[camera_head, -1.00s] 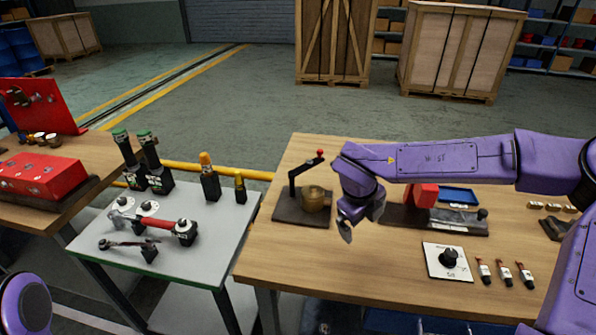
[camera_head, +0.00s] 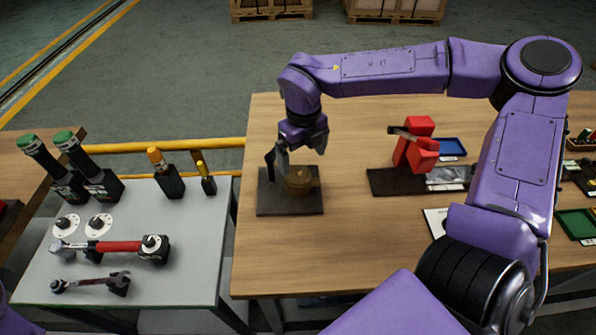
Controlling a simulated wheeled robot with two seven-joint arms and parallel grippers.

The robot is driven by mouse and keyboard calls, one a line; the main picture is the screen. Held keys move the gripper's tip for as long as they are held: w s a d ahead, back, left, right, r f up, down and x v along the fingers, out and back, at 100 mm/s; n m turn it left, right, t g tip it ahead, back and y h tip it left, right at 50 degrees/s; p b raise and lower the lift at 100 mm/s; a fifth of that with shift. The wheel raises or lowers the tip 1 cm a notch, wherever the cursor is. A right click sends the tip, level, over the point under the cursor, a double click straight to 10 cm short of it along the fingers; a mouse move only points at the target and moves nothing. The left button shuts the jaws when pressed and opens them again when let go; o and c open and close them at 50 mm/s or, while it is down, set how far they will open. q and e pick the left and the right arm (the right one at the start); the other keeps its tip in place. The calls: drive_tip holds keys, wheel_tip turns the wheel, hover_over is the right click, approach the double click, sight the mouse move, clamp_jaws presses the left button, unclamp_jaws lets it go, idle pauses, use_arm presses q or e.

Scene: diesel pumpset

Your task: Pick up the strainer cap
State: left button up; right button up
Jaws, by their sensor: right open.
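A brass-coloured round piece (camera_head: 298,181), which looks like the strainer with its cap, sits on a dark square base plate (camera_head: 290,205) on the wooden table. Cap and body are hard to tell apart at this size. My right gripper (camera_head: 302,154) is open and points down just above and behind the brass piece. I cannot tell whether a finger touches it. The gripper partly hides the dark lever post (camera_head: 270,160) beside the piece. My left gripper is not in view.
A red block-shaped device (camera_head: 416,148) on a dark plate and a blue tray (camera_head: 452,147) stand to the right. The wooden table's front left is clear.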

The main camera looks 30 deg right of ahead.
sight(298, 169)
drive_tip(key=f, duration=0.1)
drive_tip(key=w+f, duration=0.1)
drive_tip(key=f, duration=0.1)
drive_tip(key=f+p, duration=0.1)
drive_tip(key=f, duration=0.1)
drive_tip(key=shift+w+a, duration=0.25)
drive_tip(key=shift+w, duration=0.15)
drive_tip(key=shift+f, duration=0.25)
drive_tip(key=shift+s+r, duration=0.15)
drive_tip(key=shift+s, duration=0.2)
drive_tip(key=shift+w, duration=0.1)
drive_tip(key=c, duration=1.4)
